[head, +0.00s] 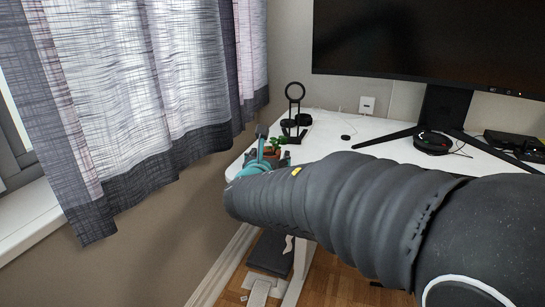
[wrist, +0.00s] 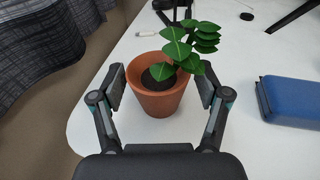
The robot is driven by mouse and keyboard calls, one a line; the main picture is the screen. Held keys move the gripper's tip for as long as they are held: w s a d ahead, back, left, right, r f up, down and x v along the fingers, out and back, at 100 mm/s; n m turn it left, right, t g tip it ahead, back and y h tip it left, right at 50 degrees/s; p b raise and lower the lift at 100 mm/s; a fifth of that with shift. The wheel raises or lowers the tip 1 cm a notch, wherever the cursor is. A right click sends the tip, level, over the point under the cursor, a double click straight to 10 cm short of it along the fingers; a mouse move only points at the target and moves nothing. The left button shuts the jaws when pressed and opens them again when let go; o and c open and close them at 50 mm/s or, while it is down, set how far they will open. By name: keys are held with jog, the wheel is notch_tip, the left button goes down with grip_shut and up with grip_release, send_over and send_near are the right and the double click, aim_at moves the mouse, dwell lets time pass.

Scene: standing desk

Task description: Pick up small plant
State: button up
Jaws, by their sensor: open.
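The small plant (wrist: 158,94) has green leaves and stands upright in a terracotta pot on the white desk in the wrist view. My gripper (wrist: 161,88) is open, with one finger on each side of the pot. A small gap shows between the pot and each finger, slightly wider on the right. In the head view the plant (head: 277,143) is a small patch of green leaves beyond my arm, and its pot is mostly hidden by my gripper (head: 268,151).
A blue case (wrist: 291,100) lies on the desk to the right. A black stand (head: 295,108) is behind the plant. Curtains (head: 130,90) hang at the left, close to the desk edge. A monitor (head: 432,45) stands at the back right. White desk (wrist: 240,135) is bare between pot and case.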

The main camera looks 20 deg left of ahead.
aim_at(271, 152)
jog(key=x, duration=0.3)
jog(key=shift+w, duration=0.15)
jog(key=c, duration=1.2)
jog(key=shift+c, duration=0.5)
